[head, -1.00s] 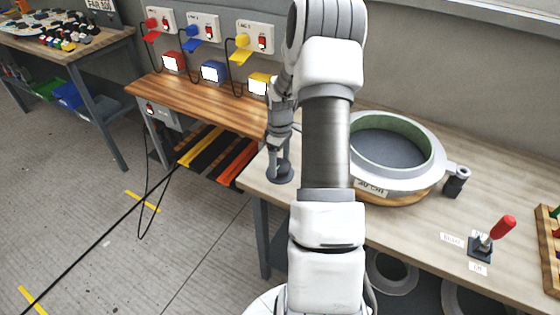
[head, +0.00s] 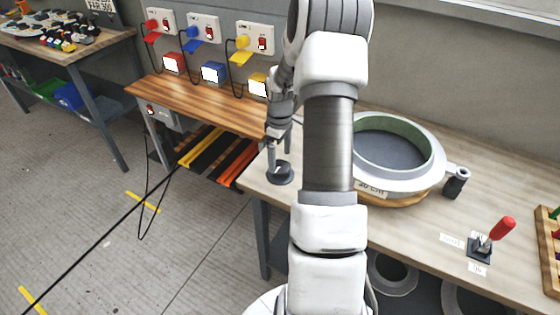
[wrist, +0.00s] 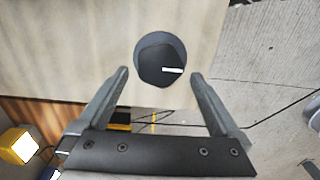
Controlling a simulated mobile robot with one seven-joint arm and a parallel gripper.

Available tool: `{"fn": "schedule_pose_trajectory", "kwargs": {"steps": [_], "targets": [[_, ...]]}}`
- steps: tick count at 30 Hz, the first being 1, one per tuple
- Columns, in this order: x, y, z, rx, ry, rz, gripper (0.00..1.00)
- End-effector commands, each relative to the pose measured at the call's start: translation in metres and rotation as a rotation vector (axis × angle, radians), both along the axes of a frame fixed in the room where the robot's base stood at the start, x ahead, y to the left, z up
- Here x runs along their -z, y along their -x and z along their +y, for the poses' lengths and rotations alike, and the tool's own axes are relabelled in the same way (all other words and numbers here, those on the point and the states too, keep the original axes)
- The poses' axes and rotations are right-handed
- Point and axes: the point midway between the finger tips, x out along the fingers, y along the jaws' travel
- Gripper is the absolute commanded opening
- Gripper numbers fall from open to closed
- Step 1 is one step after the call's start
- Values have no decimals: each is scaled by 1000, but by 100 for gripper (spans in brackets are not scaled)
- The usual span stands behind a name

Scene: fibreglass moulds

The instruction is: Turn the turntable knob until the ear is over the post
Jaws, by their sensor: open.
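The turntable knob (head: 280,173) is a dark round knob with a white pointer line, at the table's left front corner. In the wrist view the knob (wrist: 155,65) lies just beyond and between my fingertips, its line pointing right. My gripper (head: 279,152) is open and empty above it; both fingers show in the wrist view (wrist: 159,74). The turntable carries a pale ring mould (head: 400,183) with a green inner wall, partly hidden by my arm. Its ear (head: 457,169) sticks out at the right. A dark post (head: 454,188) stands directly below the ear in the picture; exact alignment cannot be told.
A red-handled lever (head: 502,229) stands on the table at the right front, near a wooden rack (head: 549,245). A wooden bench (head: 200,99) with red, blue and yellow boxes is at the left. A black cable (head: 95,245) crosses the floor.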

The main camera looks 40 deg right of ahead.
Motion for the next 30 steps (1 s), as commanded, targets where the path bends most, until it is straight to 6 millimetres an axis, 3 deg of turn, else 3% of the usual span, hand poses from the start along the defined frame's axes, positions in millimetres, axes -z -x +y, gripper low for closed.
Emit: {"fn": "schedule_pose_trajectory", "kwargs": {"steps": [6, 15, 21, 30], "targets": [[-58, -1, -1, 1, 4, -5, 100], [-122, -1, -1, 0, 3, -5, 100], [-142, 0, 0, -1, 1, -2, 100], [-144, 0, 0, -1, 1, -2, 100]]}}
